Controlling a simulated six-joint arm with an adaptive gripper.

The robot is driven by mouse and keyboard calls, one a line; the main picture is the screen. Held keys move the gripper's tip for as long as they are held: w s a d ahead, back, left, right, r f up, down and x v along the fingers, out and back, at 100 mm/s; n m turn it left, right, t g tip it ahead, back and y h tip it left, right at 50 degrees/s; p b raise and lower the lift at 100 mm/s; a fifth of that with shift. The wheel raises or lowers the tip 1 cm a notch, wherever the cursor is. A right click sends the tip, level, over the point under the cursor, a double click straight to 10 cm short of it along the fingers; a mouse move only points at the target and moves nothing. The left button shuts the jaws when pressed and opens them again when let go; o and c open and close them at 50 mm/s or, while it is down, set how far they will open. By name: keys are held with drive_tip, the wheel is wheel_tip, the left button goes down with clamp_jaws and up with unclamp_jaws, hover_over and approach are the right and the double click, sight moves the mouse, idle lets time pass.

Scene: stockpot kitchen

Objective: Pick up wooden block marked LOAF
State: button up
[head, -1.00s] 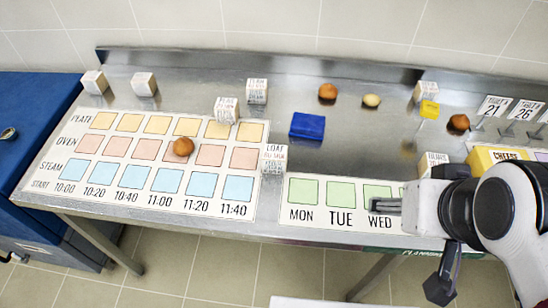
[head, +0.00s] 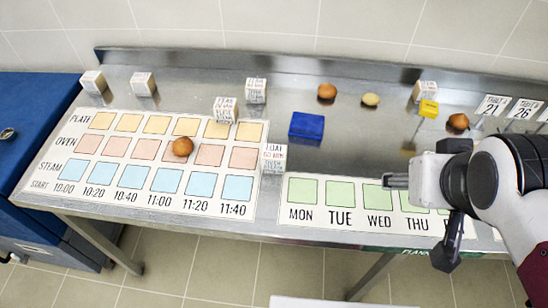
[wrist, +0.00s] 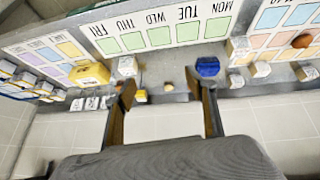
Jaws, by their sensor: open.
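The wooden block marked LOAF (head: 273,158) stands upright on the steel counter between the time chart and the day chart, near the time chart's right edge. It is a pale cube with printed lines on its face. It also appears in the wrist view (wrist: 237,47), at the right of centre. My gripper (head: 395,181) is over the day chart near WED, well to the right of the block. In the wrist view its two fingers (wrist: 165,90) are apart with nothing between them. Nothing covers the LOAF block in the head view.
Other printed blocks stand at the time chart's edge (head: 225,110) and behind it (head: 255,90). A blue box (head: 307,125) lies right of and behind LOAF. A brown bun (head: 182,147) sits on the time chart (head: 50,188). The day chart (head: 288,222) lies in front. A yellow box (wrist: 90,73) shows in the wrist view.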

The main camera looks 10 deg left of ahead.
drive_tip(key=w+d+r+n+t, duration=0.1)
drive_tip(key=w+n+t, duration=0.15)
drive_tip(key=w, duration=0.95)
drive_tip(key=w+d+r+n+t, duration=0.2)
drive_tip(key=w+n, duration=0.1)
drive_tip(key=w, duration=0.9)
drive_tip(key=w+a+f+n+y, duration=0.2)
drive_tip(key=w+a+f+n, duration=0.15)
drive_tip(key=w, duration=0.25)
drive_tip(key=w+a+f+n+y, duration=0.2)
drive_tip(key=a+f+y, duration=0.2)
drive_tip(key=a, duration=0.2)
drive_tip(key=n+g+y, duration=0.7)
drive_tip(key=g+y, duration=0.2)
drive_tip(key=g, duration=0.2)
approach(274, 159)
drive_tip(key=w+a+f, duration=0.2)
drive_tip(key=w, duration=0.1)
drive_tip(key=shift+f, duration=0.2)
drive_tip(key=shift+s+f+y, duration=0.1)
drive_tip(key=shift+s+y, duration=0.2)
drive_tip(key=shift+s, duration=0.2)
